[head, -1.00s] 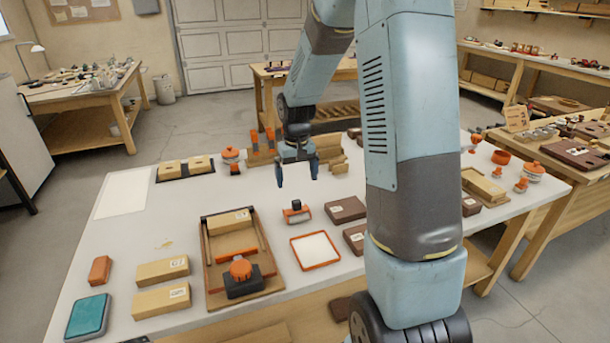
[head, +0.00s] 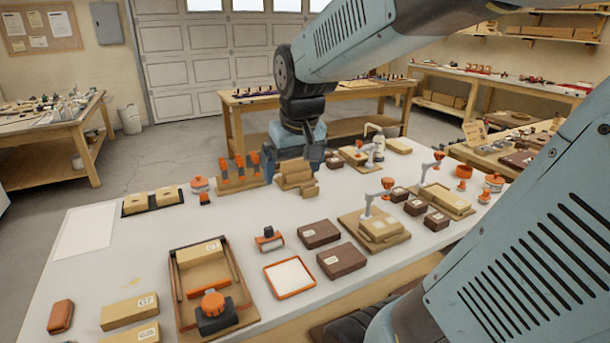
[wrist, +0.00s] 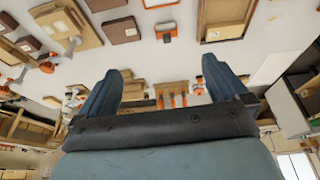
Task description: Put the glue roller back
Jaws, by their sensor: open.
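The glue roller (head: 268,238), with an orange handle and a pale roller, stands on the white bench top. It sits just behind the orange-rimmed tray (head: 289,277), which holds a flat white surface; the two look apart. The roller also shows at the top of the wrist view (wrist: 166,32), beyond my fingertips. My gripper (head: 293,160) is open and empty, raised at the back of the bench near the stacked wood blocks. Its two spread fingers show in the wrist view (wrist: 163,85) with nothing between them.
A wooden jig (head: 180,262) with an orange clamp lies left of the tray. Brown boxes (head: 318,234) lie to the right. Stacked wood blocks (head: 297,177) and an orange-handled rack (head: 238,176) stand at the back.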

